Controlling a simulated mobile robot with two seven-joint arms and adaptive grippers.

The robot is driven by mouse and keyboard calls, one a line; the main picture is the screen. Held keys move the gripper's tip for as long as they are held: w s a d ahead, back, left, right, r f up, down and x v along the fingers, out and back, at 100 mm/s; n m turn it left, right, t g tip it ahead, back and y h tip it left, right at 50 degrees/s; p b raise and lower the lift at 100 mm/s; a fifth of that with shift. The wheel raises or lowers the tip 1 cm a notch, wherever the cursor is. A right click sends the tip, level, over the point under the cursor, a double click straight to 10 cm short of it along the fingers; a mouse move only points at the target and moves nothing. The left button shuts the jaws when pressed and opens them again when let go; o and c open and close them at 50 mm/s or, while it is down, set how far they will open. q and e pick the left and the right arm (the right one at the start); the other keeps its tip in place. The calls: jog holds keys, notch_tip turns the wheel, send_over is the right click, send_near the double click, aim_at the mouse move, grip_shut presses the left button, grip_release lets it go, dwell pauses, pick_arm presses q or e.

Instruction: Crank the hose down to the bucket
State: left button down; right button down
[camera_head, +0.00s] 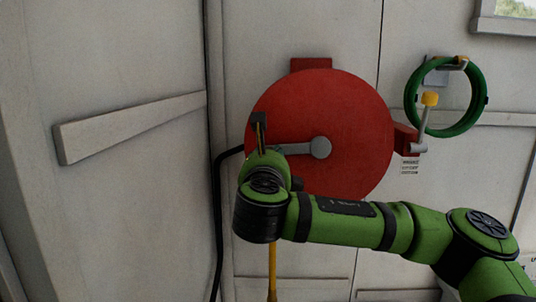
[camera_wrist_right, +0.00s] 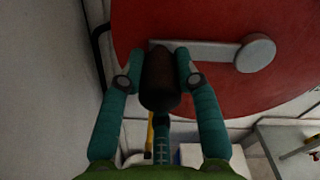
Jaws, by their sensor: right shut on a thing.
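A round red reel (camera_head: 350,105) is mounted on the white wall. Its grey crank arm (camera_head: 296,148) runs left from the hub and also shows in the wrist view (camera_wrist_right: 210,53). My right gripper (camera_wrist_right: 159,72) is shut on the dark brown crank handle (camera_wrist_right: 160,82), with a teal finger on each side. In the head view my right wrist covers the handle. I cannot make out a bucket for sure. My left gripper is not in view.
A black hose (camera_head: 217,220) runs down the wall left of the reel. A lever with a yellow knob (camera_head: 429,99) and a green coil (camera_head: 473,100) are at the right. A grey bench (camera_wrist_right: 285,135) shows at lower right in the wrist view.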

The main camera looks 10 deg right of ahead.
jog(key=shift+f, duration=0.2)
jog(key=c, duration=0.9)
grip_release()
jog(key=shift+w, duration=0.15)
jog(key=v, duration=1.2)
jog(key=shift+r, duration=0.1)
